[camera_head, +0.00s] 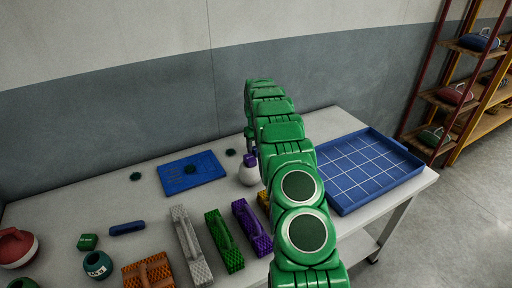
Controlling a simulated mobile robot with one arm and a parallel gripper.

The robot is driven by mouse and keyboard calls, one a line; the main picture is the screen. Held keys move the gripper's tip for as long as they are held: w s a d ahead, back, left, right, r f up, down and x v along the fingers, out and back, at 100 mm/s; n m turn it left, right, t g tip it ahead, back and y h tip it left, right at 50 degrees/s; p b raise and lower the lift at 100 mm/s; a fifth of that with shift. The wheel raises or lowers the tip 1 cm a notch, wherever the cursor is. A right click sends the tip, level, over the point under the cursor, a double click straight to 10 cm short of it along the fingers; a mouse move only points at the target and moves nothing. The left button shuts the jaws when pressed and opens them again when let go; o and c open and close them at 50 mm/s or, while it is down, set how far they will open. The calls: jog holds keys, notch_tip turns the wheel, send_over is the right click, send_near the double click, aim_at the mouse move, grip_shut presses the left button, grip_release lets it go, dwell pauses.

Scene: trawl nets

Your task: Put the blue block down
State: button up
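My green arm reaches out over the table and bends down at its far end. Only a sliver of what looks like my gripper (249,139) shows there, past the arm's left edge. Its fingers cannot be made out, nor whether anything is between them. Just below it is a small purple-blue piece (251,158) above a round white object (249,175); whether they touch the gripper is unclear. A small blue bar-shaped piece (127,228) lies on the left of the table, apart from my arm. I cannot tell whether this is the blue block.
The grey table (60,202) bears a blue board (178,178) and a blue gridded tray (374,192), which looks empty. White (190,240), green (224,241) and purple (252,226) ridged pieces stand near the front. A shelf rack (450,101) is at right.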

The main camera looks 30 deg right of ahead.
dwell(0.3)
notch_tip(320, 180, up, 12)
jog(key=s+a+r+g, duration=0.1)
jog(key=s+a+r, duration=0.85)
jog(key=s, duration=0.25)
jog(key=s+a+r, duration=0.8)
jog(key=s+a, duration=0.2)
jog(key=s, duration=0.2)
jog(key=s+a, duration=0.3)
jog(key=s, duration=0.8)
jog(key=s+a+f, duration=0.1)
jog(key=s+a, duration=0.3)
jog(key=s, duration=0.8)
jog(key=s+a+f, duration=0.1)
jog(key=s+a, duration=0.2)
jog(key=s, duration=0.8)
jog(key=shift+s+a+f+g, duration=0.2)
jog(key=shift+s+a+g, duration=0.05)
jog(key=shift+s+g, duration=0.15)
